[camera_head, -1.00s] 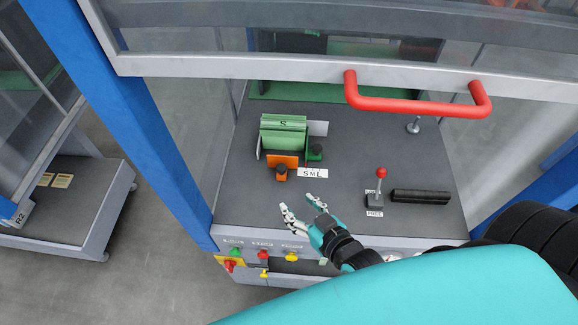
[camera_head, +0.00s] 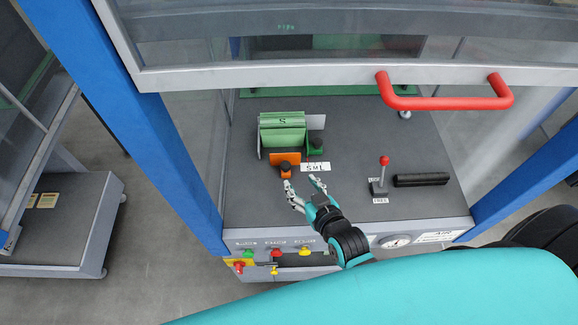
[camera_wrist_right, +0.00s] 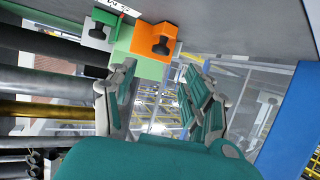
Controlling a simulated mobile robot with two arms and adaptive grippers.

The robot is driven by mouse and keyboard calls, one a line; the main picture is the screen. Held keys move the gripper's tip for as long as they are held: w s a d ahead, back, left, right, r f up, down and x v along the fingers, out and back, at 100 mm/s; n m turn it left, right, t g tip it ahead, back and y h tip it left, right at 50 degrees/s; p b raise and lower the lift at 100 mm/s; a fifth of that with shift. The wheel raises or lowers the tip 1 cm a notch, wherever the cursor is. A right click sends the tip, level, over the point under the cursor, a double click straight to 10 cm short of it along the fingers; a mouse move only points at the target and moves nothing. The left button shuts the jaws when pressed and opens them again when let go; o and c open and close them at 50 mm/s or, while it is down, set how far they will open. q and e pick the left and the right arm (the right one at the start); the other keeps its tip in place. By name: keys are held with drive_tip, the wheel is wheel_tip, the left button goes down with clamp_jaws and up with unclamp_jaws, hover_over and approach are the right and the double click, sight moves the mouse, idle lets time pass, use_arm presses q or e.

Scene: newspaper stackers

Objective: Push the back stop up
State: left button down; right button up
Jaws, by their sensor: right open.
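An orange stop plate (camera_head: 284,158) with a dark knob stands at the near side of a stack of green sheets (camera_head: 283,130) on the grey deck. A green side stop (camera_head: 314,151) with a black knob is at the stack's right. I cannot tell which one is the back stop. My right gripper (camera_head: 301,184) is open and empty, just nearer than the orange plate, with its left finger close to the knob. In the right wrist view, the orange plate (camera_wrist_right: 155,42) lies beyond the open fingers (camera_wrist_right: 158,85), apparently apart from them. My left gripper is out of view.
A white S M L label (camera_head: 315,167) lies beside the stops. A red-knobbed lever (camera_head: 383,172) and a black bar (camera_head: 421,180) are to the right. A raised glazed guard with a red handle (camera_head: 445,102) hangs above. Coloured buttons (camera_head: 276,252) line the front panel.

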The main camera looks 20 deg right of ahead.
sight(287, 167)
drive_tip(key=x, duration=0.8)
drive_tip(key=shift+p, duration=0.3)
drive_tip(key=shift+w+a+f, duration=0.1)
drive_tip(key=shift+w+f, duration=0.1)
drive_tip(key=shift+w, duration=0.3)
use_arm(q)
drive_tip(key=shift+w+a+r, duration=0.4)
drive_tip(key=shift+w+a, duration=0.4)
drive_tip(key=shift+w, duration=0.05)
use_arm(e)
drive_tip(key=c, duration=0.4)
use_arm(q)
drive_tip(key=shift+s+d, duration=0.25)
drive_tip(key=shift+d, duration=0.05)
use_arm(e)
clamp_jaws()
